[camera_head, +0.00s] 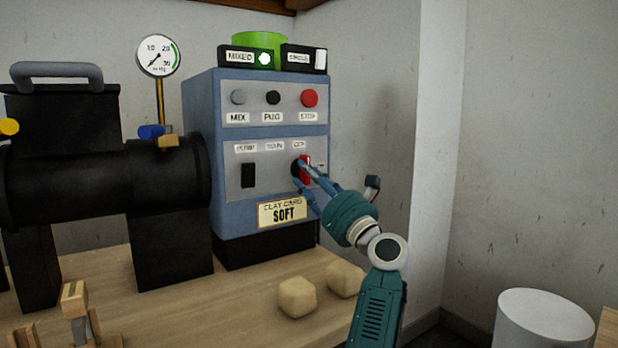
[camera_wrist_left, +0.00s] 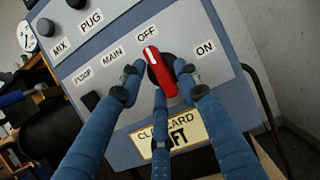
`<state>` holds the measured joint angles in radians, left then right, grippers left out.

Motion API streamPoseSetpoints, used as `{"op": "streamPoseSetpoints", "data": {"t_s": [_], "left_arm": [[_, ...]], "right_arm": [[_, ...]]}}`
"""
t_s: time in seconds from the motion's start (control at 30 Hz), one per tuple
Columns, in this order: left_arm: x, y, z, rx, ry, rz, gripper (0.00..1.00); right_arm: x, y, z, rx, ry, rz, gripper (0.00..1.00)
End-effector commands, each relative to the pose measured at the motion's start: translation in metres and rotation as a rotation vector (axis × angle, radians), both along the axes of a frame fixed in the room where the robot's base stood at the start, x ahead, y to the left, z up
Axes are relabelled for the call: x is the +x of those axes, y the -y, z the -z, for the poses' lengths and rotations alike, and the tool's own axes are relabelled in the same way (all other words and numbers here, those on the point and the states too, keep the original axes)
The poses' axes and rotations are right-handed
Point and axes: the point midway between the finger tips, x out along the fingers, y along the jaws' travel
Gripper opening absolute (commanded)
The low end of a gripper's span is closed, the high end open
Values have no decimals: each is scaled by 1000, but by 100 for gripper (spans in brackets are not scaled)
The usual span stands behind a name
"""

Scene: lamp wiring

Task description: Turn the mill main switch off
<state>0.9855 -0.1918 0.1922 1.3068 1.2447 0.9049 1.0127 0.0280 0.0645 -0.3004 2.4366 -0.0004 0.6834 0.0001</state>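The main switch is a red rotary knob (camera_head: 306,165) on a black dial, low on the blue control box (camera_head: 202,130). In the left wrist view the knob (camera_wrist_left: 159,72) has a white line on its end that points up at the OFF label (camera_wrist_left: 146,33). The ON label (camera_wrist_left: 205,47) is to its right. My left gripper (camera_head: 301,172) is at the switch. In the wrist view its three fingers (camera_wrist_left: 158,80) stand spread around the knob, with small gaps at the left and right tips. I cannot tell whether the lower finger touches it. My right gripper is not in view.
A black rocker (camera_head: 248,175) sits left of the dial. MIX, PUG and red STOP buttons (camera_head: 309,98) are above. A small lamp (camera_head: 264,59) glows at the MIXED sign. Pale clay blocks (camera_head: 297,297) lie on the bench below. A wall is close on the right.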

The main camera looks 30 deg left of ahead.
Motion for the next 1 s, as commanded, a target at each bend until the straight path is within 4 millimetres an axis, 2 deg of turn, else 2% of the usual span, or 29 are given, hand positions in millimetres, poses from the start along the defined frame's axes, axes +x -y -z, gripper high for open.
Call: {"op": "streamPoseSetpoints", "data": {"t_s": [0.33, 0.73, 1.0], "left_arm": [[-1, 2, -1, 4, 2, 0, 40], [-21, 54, 23, 3, -1, 1, 40], [-27, 65, 27, 3, 1, 0, 40]], "right_arm": [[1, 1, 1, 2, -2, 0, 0], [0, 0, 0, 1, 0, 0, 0], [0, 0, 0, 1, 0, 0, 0]]}}
